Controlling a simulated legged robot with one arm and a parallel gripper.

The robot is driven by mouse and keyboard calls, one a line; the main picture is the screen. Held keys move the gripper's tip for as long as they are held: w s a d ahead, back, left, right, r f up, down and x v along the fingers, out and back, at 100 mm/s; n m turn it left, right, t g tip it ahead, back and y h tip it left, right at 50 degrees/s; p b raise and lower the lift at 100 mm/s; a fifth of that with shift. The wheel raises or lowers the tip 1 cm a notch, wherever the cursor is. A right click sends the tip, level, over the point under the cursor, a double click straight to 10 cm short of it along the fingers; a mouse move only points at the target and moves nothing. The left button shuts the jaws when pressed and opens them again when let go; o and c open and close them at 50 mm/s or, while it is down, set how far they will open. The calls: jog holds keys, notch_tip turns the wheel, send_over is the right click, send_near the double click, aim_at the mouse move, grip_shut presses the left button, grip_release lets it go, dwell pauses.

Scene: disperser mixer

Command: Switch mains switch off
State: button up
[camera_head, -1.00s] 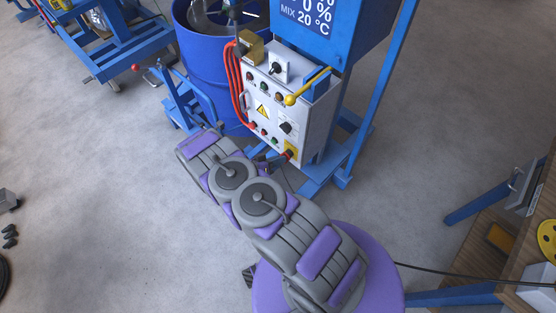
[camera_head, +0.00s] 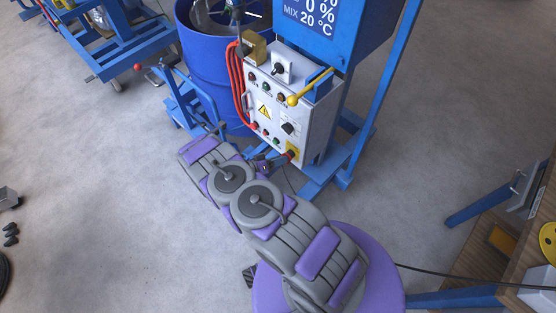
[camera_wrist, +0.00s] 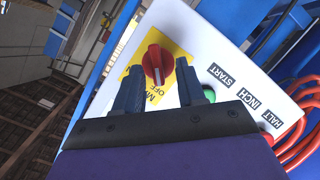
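In the head view the switch (camera_head: 291,154) is at the lower right of the white control box (camera_head: 318,125). My gripper there (camera_head: 262,163) is small and partly hidden by my arm, just left of the switch.
A green START button (camera_wrist: 208,95) and a red HALT button (camera_wrist: 267,135) are near the right finger. Red cables (camera_head: 236,90) run along the box's left side. A yellow-handled lever (camera_head: 308,88) projects above. A blue drum (camera_head: 205,70) stands behind.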

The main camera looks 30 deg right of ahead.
jog(key=p+v, duration=0.3)
jog(key=v, duration=1.4)
jog(key=shift+a, duration=0.25)
